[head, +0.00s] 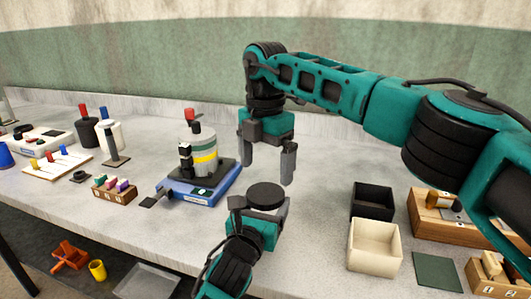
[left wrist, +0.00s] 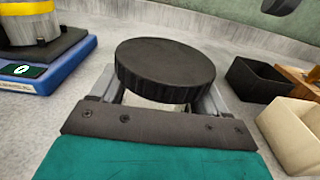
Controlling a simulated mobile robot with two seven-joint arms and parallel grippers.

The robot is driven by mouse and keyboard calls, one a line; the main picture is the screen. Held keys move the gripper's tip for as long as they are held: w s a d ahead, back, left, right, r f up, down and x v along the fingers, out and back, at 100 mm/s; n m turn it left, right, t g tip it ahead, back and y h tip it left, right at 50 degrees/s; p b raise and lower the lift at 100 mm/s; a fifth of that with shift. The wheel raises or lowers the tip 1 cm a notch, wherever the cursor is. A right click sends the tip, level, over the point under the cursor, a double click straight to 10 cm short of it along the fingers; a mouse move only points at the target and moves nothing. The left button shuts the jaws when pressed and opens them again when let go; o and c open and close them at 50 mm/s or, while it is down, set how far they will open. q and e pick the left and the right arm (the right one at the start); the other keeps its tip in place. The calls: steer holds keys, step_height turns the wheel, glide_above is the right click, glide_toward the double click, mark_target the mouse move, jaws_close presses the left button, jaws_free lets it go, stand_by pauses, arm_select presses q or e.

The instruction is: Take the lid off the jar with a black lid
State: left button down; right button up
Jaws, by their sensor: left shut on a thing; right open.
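A round black lid (head: 266,194) with a ridged edge sits between the fingers of my left gripper (head: 260,207), over the middle of the table. In the left wrist view the lid (left wrist: 165,66) fills the space above the fingers, which are shut on the jar or its lid. A pale patch shows under the lid; I cannot tell whether it is jar or table. The jar body is otherwise hidden. My right gripper (head: 268,164) is open and empty, pointing down just above and behind the lid, with its fingers apart.
A blue device (head: 205,195) with a grey and yellow pot (head: 203,155) stands left of the lid. A black bin (head: 372,200) and a cream bin (head: 374,248) stand to the right, beside wooden boxes. Small racks and bottles occupy the far left.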

mark_target(266, 192)
step_height(266, 192, down, 6)
steer(key=shift+r, duration=0.1)
stand_by(0.4)
steer(key=c, duration=1)
steer(key=n, duration=0.9)
steer(key=shift+n, duration=0.4)
steer(key=n, duration=0.4)
